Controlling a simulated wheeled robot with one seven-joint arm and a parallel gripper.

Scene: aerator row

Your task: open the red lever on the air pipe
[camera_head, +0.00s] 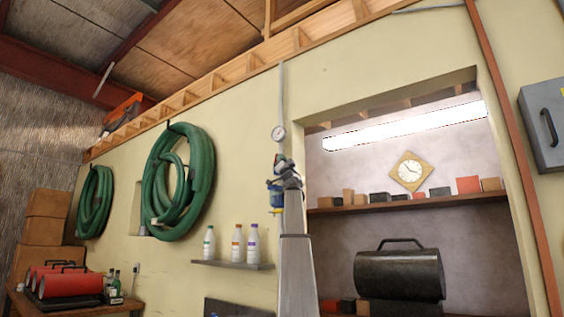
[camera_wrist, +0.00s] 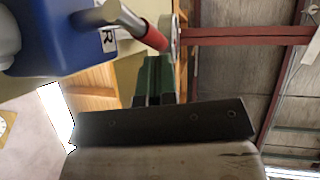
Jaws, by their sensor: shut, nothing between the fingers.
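The red lever (camera_wrist: 150,36) shows in the wrist view as a metal rod with a red grip, slanting from the blue unit (camera_wrist: 65,40) toward my fingertips. My gripper (camera_wrist: 153,62) is shut and empty, its dark green fingers just below the grip's end. I cannot tell whether they touch. In the head view, the grey air pipe (camera_head: 282,95) runs down the wall to a round gauge (camera_head: 278,132). The blue unit with a yellow bottom (camera_head: 275,196) is below it. My gripper (camera_head: 281,163) is in front of the pipe there, and the lever cannot be made out.
Green hose coils (camera_head: 178,180) hang on the wall to the left. A shelf (camera_head: 232,265) with several bottles is below left. To the right is an opening with a long shelf (camera_head: 420,201) and a black heater (camera_head: 400,275). A grey box (camera_head: 545,125) is at the far right.

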